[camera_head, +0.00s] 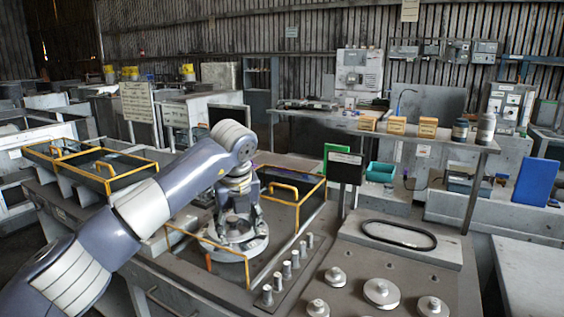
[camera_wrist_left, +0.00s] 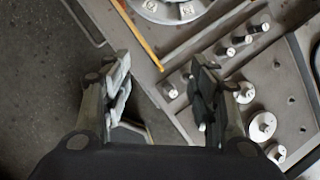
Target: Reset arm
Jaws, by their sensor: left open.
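My left arm comes in from the left of the head view and bends down at its elbow. My left gripper (camera_head: 239,216) points down in front of a round grey housing (camera_head: 236,242) in a tray with yellow handles (camera_head: 284,193). In the left wrist view, my left gripper (camera_wrist_left: 160,88) is open, with nothing between its fingers. There the housing (camera_wrist_left: 176,10) shows only in part at the top edge, apart from the fingers. My right gripper is in neither view.
Several metal pegs (camera_head: 287,269) stand in a row right of the tray. Round metal parts (camera_head: 382,292) and a black oval ring (camera_head: 398,235) lie further right. A dark sign (camera_head: 346,168) rises behind. Another yellow-handled tray (camera_head: 100,165) is at the left.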

